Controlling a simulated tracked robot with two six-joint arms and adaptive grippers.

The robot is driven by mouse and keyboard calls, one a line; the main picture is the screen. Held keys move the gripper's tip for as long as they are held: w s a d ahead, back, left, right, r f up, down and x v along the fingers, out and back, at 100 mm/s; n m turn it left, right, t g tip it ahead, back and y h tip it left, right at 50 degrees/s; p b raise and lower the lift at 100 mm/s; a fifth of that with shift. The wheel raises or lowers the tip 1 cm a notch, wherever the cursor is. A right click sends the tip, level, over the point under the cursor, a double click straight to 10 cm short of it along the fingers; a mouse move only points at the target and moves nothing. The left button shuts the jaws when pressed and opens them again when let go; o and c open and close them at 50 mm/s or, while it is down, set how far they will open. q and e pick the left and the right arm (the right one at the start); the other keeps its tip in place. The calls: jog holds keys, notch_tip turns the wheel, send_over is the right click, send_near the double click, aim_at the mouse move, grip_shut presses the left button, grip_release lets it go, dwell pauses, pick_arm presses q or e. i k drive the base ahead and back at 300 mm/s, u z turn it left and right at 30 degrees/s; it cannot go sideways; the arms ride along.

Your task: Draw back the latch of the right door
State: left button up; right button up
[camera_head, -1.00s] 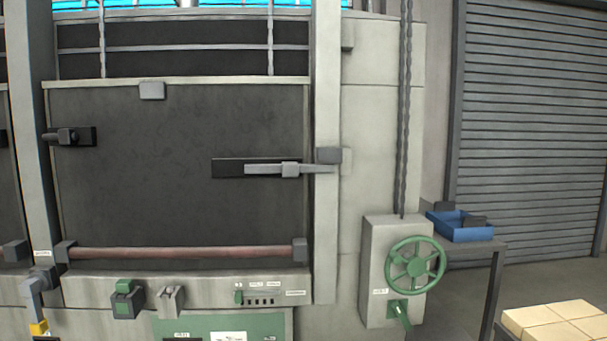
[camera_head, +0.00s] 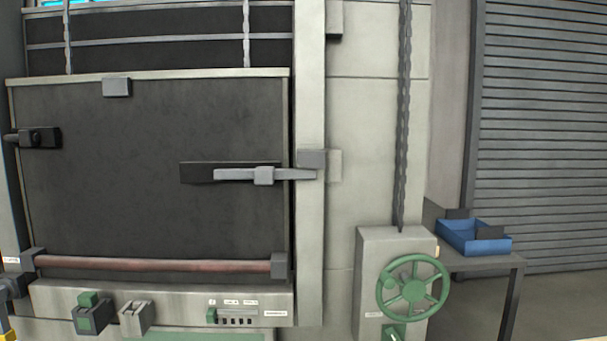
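The right door (camera_head: 150,200) is a large dark panel filling the left half of the view, and it looks shut. Its latch (camera_head: 235,175) is a light grey sliding bar with a small block on it, lying on a black plate (camera_head: 197,172) at the door's right side. The bar's right end reaches over the pale frame post (camera_head: 311,230) to a grey keeper block (camera_head: 312,158).
A red-brown bar (camera_head: 150,265) runs across the door's bottom. A green handwheel (camera_head: 412,287) on a grey box (camera_head: 372,245) stands right of the post. A blue bin (camera_head: 470,240) sits on a table (camera_head: 490,263) at the right.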

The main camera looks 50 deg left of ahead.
aim_at(261, 176)
jog(key=u, duration=0.05)
jog(key=i, duration=0.6)
jog(key=u, duration=0.6)
jog(key=i, duration=0.5)
jog(key=u, duration=0.5)
